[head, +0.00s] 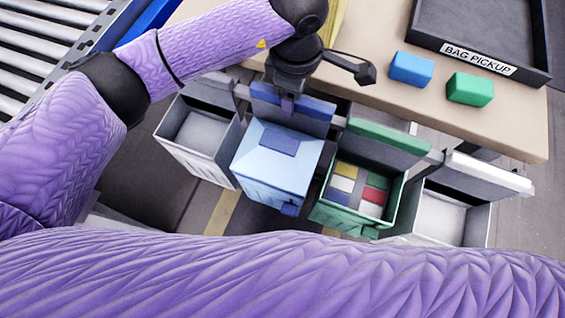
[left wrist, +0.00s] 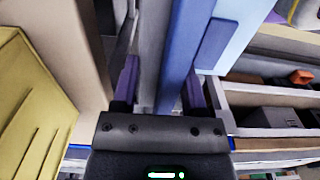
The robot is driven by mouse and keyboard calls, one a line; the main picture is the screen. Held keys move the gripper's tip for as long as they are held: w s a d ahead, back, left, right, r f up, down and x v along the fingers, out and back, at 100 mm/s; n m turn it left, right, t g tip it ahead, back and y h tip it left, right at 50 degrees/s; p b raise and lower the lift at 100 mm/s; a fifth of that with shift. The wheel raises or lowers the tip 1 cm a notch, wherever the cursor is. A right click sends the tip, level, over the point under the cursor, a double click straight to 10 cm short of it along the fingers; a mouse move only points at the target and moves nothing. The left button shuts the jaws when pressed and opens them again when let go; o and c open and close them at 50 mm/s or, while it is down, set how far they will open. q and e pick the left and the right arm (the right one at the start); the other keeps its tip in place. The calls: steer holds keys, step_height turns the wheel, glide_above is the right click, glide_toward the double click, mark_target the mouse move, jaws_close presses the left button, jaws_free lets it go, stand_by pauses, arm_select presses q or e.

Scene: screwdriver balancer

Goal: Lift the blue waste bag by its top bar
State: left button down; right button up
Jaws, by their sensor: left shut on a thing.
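The blue waste bag (head: 272,165) is a light blue box-like bag with a darker blue panel on its top. It hangs in the row of bags below the table edge. Its darker blue top bar (head: 308,112) runs along its back side. My left gripper (head: 287,104) comes down on this bar from above and is shut on it. In the left wrist view, the fingers (left wrist: 160,88) sit on either side of the upright-looking blue and grey bar. The finger contact is partly hidden in the head view. My right gripper is not in view.
A white open bin (head: 190,155) is left of the bag. A green bin (head: 345,215) with coloured blocks and another white bin (head: 440,215) are right. The table (head: 500,125) holds a blue block (head: 411,68), a green block (head: 470,90) and a dark BAG PICKUP tray (head: 480,60).

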arm_select(q)
steer(key=s+a+r+p, duration=0.1)
steer(key=s+r+p, duration=0.1)
steer(key=s+p, duration=0.2)
steer(key=s+a+r+p, duration=0.2)
steer(key=s+r+p, duration=0.1)
steer(key=s+p, duration=0.2)
steer(key=shift+s+a, duration=0.25)
steer(key=shift+s, duration=0.65)
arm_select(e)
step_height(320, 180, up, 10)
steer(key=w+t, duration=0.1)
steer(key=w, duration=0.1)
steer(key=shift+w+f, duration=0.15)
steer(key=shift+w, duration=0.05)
arm_select(q)
steer(key=shift+p, duration=0.3)
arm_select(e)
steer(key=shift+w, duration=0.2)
